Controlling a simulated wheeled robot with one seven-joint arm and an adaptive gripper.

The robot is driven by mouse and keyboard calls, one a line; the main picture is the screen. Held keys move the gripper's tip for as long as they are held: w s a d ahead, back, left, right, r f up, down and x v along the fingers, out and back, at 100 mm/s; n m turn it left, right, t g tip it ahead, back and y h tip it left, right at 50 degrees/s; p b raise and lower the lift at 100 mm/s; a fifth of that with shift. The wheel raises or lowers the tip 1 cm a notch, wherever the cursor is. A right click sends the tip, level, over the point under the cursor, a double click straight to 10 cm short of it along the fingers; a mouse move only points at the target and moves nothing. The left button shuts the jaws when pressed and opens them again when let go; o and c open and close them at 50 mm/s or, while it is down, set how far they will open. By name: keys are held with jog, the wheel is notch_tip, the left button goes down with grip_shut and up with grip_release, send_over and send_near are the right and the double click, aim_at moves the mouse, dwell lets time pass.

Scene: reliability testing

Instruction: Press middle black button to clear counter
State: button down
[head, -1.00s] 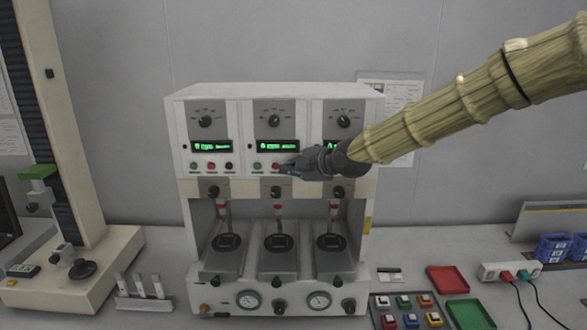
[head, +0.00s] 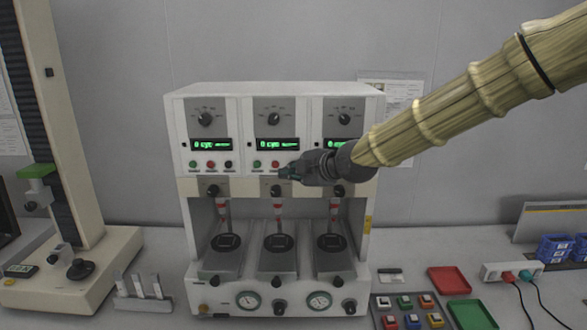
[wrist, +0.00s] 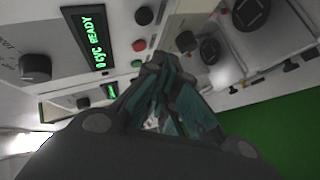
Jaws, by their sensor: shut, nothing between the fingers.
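A white three-station tester (head: 280,94) stands on the bench. The middle station's green display (head: 276,145) reads "0 cyc". Below it are a green button (head: 257,164) and a red button (head: 275,164); the black button's spot to their right is hidden or merged with my gripper. My gripper (head: 284,173) is shut and empty, its tip just below this button row; contact cannot be told. In the wrist view my gripper's fingers (wrist: 165,75) cover part of the panel. A near display (wrist: 88,40) there reads "0 cyc READY", with a black button (wrist: 144,15) beside it; which station is unclear.
Black lower knobs (head: 212,190) line the tester under the buttons. My arm comes in from the right. A tall column machine (head: 75,150) stands left. Red (head: 448,279) and green (head: 472,314) trays and a switch box (head: 384,303) lie at the right front.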

jog(key=shift+s, duration=1.05)
jog(key=s+d+f+m+g+h+b, duration=0.1)
jog(key=s+d+f+m, duration=0.15)
jog(key=f, duration=0.95)
jog(key=s+d+f+m+g+h, duration=0.1)
jog(key=s+f+m, duration=0.25)
jog(key=f, duration=0.95)
jog(key=s+d+f+m+g+h, duration=0.1)
jog(key=s+d+f+m, duration=0.1)
jog(key=s+f, duration=0.3)
jog(key=s+d+f+m+g, duration=0.1)
jog(key=s+d+f+m, duration=0.15)
jog(key=f, duration=0.55)
jog(key=s+d+f+m+g+h, duration=0.1)
jog(key=s+d+f+m, duration=0.1)
jog(key=s+f, duration=0.3)
jog(key=s+d+f+m+g+h, duration=0.1)
jog(key=s+d+f+m, duration=0.2)
jog(key=s+f, duration=0.3)
jog(key=s+d+f+m+g+h+b, duration=0.1)
jog(key=s+d+f, duration=0.4)
jog(key=s, duration=0.9)
jog(key=s+d+f+m+g+h, duration=0.2)
jog(key=s+d+f+m, duration=0.3)
jog(key=s+f, duration=0.3)
jog(key=s+m+g, duration=0.1)
jog(key=s, duration=0.1)
jog(key=shift+s+f+b, duration=0.2)
jog(key=shift+s+b, duration=0.1)
jog(key=shift+s, duration=0.1)
